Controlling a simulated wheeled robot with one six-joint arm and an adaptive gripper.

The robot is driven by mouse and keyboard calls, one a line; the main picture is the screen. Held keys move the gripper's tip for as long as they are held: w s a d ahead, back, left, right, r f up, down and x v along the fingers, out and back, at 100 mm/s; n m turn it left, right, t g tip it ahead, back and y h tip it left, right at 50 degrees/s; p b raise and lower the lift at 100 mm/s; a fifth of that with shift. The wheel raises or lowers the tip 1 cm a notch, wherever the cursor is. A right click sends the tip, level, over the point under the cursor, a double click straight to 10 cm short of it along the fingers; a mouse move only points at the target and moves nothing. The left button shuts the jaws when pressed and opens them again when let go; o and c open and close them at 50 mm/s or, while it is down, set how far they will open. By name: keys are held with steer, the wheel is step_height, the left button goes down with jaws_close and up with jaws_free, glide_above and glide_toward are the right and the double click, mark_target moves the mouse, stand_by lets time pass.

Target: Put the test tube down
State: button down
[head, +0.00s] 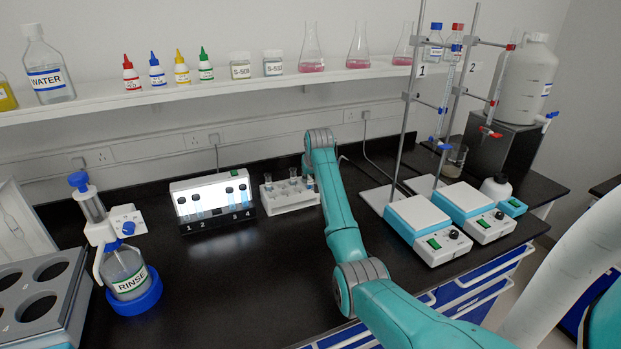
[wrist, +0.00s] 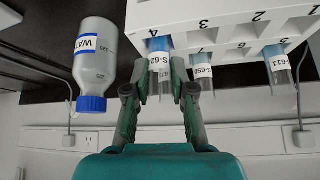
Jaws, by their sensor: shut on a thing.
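My gripper (wrist: 159,92) is shut on a clear test tube (wrist: 160,66) labelled S-62 with a last digit I cannot read. The tube holds blue liquid. Its blue end meets the white rack (wrist: 222,22) by the number 4; I cannot tell how deep it sits. Two more tubes, labelled S-650 (wrist: 202,70) and S-611 (wrist: 277,68), stand in other rack holes. In the head view the rack (head: 292,206) is on the black bench behind my arm. My arm hides the gripper there.
A lit tube stand (head: 213,190) is left of the rack. Stirrer plates (head: 428,226) with metal stands are to the right. A RINSE bottle (head: 124,270) is front left. The bench middle is clear.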

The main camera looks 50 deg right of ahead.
steer(key=shift+f, duration=0.15)
steer(key=c, duration=1)
jaws_free()
steer(key=shift+r, duration=0.25)
steer(key=v, duration=1.2)
